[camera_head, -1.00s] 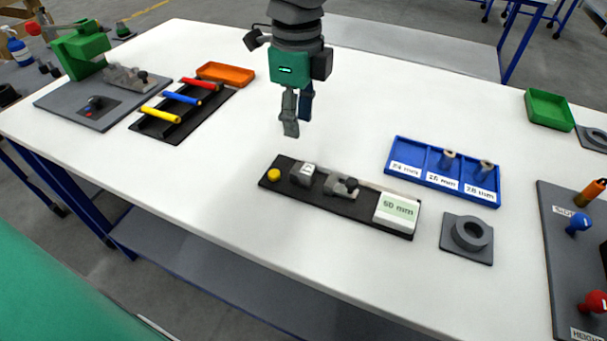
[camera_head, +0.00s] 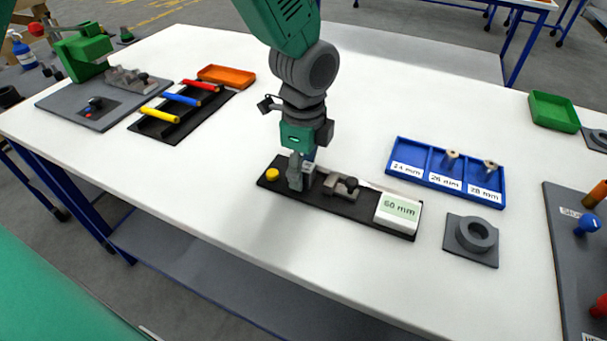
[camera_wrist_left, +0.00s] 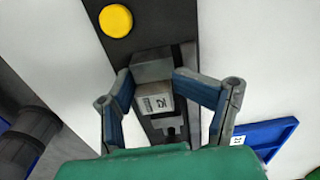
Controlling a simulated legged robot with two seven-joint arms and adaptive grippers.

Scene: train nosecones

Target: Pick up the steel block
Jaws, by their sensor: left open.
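The steel block (camera_head: 309,172) sits on the black fixture strip (camera_head: 346,206), between the yellow button and the small clamp. In the wrist view the block (camera_wrist_left: 156,104) shows a pale face with a dark printed mark and a grey metal top part. My left gripper (camera_head: 299,181) is lowered over the block, pointing down. In the wrist view its open fingers (camera_wrist_left: 152,80) stand on either side of the block; whether they touch it I cannot tell. In the head view the near finger hides part of the block. My right gripper is not in view.
A blue divided tray (camera_head: 398,178) and a grey ring fixture (camera_head: 471,240) lie to the right. A rack with coloured rods (camera_head: 182,98) stands left. Front table area is clear.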

